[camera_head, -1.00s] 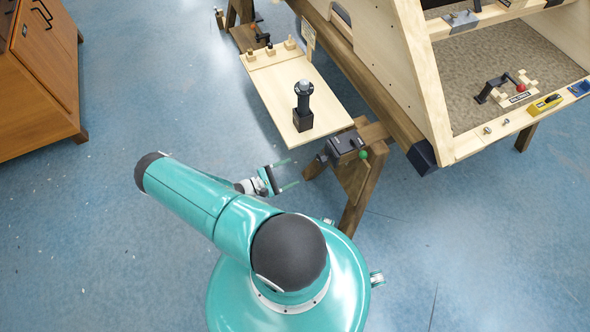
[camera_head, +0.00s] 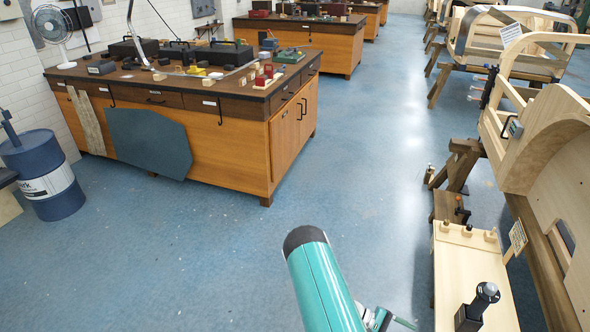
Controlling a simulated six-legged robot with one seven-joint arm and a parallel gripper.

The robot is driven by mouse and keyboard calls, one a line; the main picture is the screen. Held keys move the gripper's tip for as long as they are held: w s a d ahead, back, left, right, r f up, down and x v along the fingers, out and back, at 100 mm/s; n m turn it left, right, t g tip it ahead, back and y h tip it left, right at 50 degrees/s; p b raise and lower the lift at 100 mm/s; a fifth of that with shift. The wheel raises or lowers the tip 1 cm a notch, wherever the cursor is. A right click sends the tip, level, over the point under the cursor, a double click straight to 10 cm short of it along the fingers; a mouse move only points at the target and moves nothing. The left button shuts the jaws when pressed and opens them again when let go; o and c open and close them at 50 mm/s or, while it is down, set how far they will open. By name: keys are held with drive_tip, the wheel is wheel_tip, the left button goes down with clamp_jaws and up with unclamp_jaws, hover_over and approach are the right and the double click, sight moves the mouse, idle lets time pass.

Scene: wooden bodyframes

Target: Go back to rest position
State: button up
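My teal arm rises from the bottom edge of the view, with its dark rounded joint above the blue floor. My gripper (camera_head: 392,322) is partly in view at the bottom edge, just right of the arm. One thin greenish finger points right, toward the light wooden board (camera_head: 450,275). The rest of the gripper is cut off by the frame, so its opening cannot be judged. No object shows in the visible part of it.
A black post tool (camera_head: 478,305) stands on the board, beside a wooden bodyframe (camera_head: 545,150) on trestles at right. A brown workbench (camera_head: 230,140) with tools stands at left, near a blue barrel (camera_head: 45,172). The blue floor (camera_head: 370,130) between them is clear.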

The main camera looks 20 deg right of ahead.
drive_tip(key=w+a+r+m+t+y, duration=0.15)
drive_tip(key=w+a+r, duration=0.3)
drive_tip(key=r, duration=0.55)
drive_tip(key=w+a+r+t+y, duration=0.35)
drive_tip(key=a+r, duration=0.25)
drive_tip(key=r, duration=0.3)
drive_tip(key=w+a+r+m+t+y, duration=0.1)
drive_tip(key=w+a+r+t+y, duration=0.1)
drive_tip(key=w+a+r, duration=0.6)
drive_tip(key=s+a+r+t+y, duration=0.1)
drive_tip(key=s+a+r+t, duration=0.2)
drive_tip(key=r, duration=0.5)
drive_tip(key=s+a+r+n+t+y, duration=0.1)
drive_tip(key=s+a+r+t, duration=0.2)
drive_tip(key=s+a+r, duration=0.3)
drive_tip(key=s+a+r+n+t+y, duration=0.1)
drive_tip(key=s+a+r+t, duration=0.3)
drive_tip(key=r, duration=0.6)
drive_tip(key=shift+s+a+y, duration=0.4)
drive_tip(key=shift+s+a, duration=0.25)
drive_tip(key=shift+s, duration=0.1)
drive_tip(key=c, duration=0.7)
drive_tip(key=shift+s, duration=0.15)
